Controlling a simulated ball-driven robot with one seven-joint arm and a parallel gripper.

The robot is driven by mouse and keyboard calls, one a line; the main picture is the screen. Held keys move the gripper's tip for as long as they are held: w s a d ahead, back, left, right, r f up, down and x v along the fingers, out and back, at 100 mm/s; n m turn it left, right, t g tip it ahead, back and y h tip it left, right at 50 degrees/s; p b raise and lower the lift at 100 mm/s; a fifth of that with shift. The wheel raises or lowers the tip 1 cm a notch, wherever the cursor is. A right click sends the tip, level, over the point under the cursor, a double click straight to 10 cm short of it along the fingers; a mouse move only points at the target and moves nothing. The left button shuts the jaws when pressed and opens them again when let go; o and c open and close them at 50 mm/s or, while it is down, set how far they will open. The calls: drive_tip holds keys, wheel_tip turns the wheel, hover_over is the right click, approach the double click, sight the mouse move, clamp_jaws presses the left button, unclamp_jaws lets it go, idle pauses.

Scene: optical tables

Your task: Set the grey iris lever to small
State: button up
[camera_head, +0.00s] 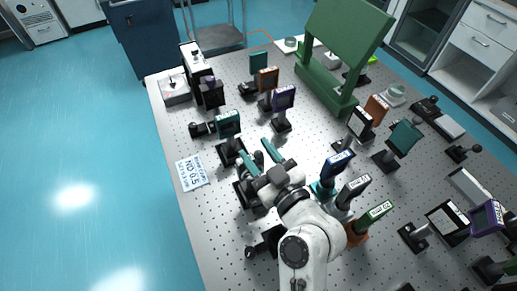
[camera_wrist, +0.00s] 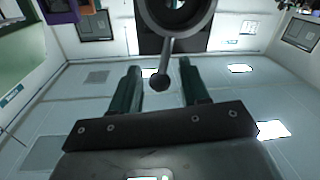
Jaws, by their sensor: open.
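The grey iris (camera_wrist: 203,14) shows as a ring with a dark opening at the top of the wrist view, cut off by the frame. Its lever (camera_wrist: 166,58) hangs down from the ring and ends in a dark ball (camera_wrist: 159,82). My gripper (camera_wrist: 158,75) is open, with one teal finger on each side of the ball. The ball looks apart from both fingers; how far off it lies in depth I cannot tell. In the head view my gripper (camera_head: 259,153) is over the table among the mounts, and I cannot clearly pick out the iris there.
The perforated optical table (camera_head: 212,221) holds several upright mounts close by, such as a teal one (camera_head: 228,124), a purple one (camera_head: 284,97) and a blue one (camera_head: 338,164). A printed card (camera_head: 192,173) lies at the left edge. A green stand (camera_head: 342,48) rises at the back.

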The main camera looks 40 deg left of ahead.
drive_tip(key=shift+a, duration=0.1)
drive_tip(key=shift+c, duration=0.4)
clamp_jaws()
